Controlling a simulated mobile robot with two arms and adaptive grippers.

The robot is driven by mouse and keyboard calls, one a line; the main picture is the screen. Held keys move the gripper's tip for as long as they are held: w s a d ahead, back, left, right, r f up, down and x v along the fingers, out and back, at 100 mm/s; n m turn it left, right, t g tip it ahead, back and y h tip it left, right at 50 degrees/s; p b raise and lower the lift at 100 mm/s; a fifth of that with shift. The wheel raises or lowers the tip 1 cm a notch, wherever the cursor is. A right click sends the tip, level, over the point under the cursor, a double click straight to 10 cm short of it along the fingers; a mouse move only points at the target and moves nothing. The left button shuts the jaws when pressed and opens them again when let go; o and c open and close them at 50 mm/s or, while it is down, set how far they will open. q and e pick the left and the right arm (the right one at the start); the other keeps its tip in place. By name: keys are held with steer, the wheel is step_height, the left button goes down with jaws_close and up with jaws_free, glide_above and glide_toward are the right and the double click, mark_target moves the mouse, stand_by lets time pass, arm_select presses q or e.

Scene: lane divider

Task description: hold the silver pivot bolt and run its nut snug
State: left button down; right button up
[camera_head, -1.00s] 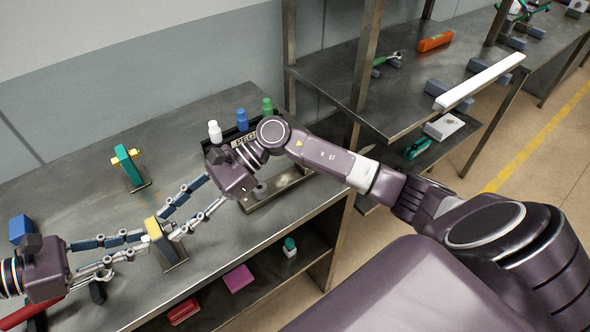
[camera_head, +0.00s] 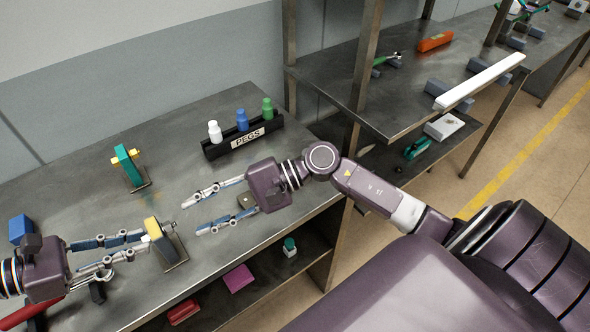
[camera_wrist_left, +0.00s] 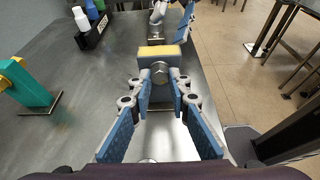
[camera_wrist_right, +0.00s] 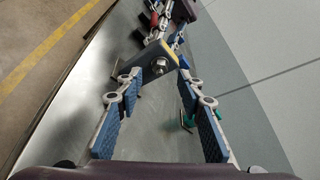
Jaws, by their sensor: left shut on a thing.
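The silver pivot bolt (camera_wrist_left: 160,72) runs through a grey stand with a yellow edge (camera_head: 152,228) on the metal bench. My left gripper (camera_head: 146,242) is shut on the bolt's head, on the stand's left side. The silver nut (camera_wrist_right: 157,66) shows on the stand's opposite face in the right wrist view, with the bolt's end in its middle. I cannot tell whether it sits tight against the stand. My right gripper (camera_head: 190,219) is open and empty, to the right of the stand and apart from it, with its fingers pointing toward the nut side.
A green stand with a yellow pin (camera_head: 130,168) stands behind. A black PEGS rack (camera_head: 215,150) holds white, blue and green pegs at the back. A blue block (camera_head: 20,228) lies at the left. The bench between the stand and the rack is clear.

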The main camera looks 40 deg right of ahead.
steer(key=v, duration=0.7)
steer(key=s+a+f+m+t, duration=0.1)
steer(key=s+f+m, duration=0.35)
steer(key=m, duration=0.65)
steer(key=s+a+f+m+t, duration=0.1)
steer(key=s+f+m+t, duration=0.3)
steer(key=m, duration=0.7)
steer(key=w+d+f+m+h, duration=0.1)
steer(key=d+f+m+h, duration=0.2)
steer(key=d+f+m, duration=0.3)
steer(key=w+d+f+m+h, duration=0.1)
steer(key=d+f+m+h, duration=0.2)
steer(key=d+f+m, duration=0.2)
step_height(320, 180, down, 5)
steer(key=m, duration=0.3)
steer(key=shift+d+h, duration=0.35)
steer(key=shift+h, duration=0.05)
steer(key=shift+f+t, duration=0.1)
steer(key=shift+t, duration=0.2)
